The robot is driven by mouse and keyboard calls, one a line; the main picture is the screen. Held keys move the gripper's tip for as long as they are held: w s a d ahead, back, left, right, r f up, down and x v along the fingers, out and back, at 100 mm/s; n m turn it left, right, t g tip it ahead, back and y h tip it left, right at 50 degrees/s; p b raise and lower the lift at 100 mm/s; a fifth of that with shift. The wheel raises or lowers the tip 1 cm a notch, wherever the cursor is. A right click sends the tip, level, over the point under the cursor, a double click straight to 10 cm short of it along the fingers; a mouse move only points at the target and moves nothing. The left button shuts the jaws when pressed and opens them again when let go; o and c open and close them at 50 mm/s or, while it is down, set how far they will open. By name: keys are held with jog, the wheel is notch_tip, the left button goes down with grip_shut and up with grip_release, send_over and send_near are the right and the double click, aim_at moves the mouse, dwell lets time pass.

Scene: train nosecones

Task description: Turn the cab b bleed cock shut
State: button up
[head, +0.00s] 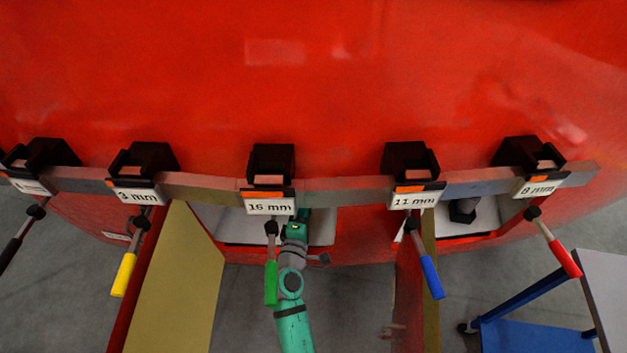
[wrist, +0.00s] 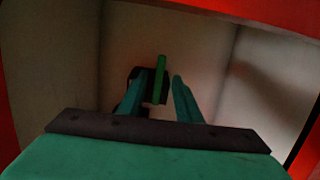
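In the wrist view, a cock with a green lever handle (wrist: 160,72) stands upright on a dark body (wrist: 147,87) at the back of a pale recess. No cab label shows on it. My gripper (wrist: 163,80) is inside the recess with its two teal fingers apart. The green lever shows between the fingertips, with a gap to the right finger; I cannot tell whether it touches the left one. In the head view, my gripper (head: 296,230) reaches into the opening under the 16 mm tag, and the cock there is hidden.
A grey rail (head: 340,190) with black clamps and hanging coloured handles crosses the red nose; the green handle (head: 271,283) hangs beside my arm. Open doors flank the openings: a yellowish left door (head: 180,280) and a red right one (head: 408,290). A blue cart (head: 535,335) stands right.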

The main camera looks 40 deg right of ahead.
jog(key=x, duration=0.7)
jog(key=shift+w+d, duration=0.15)
grip_shut()
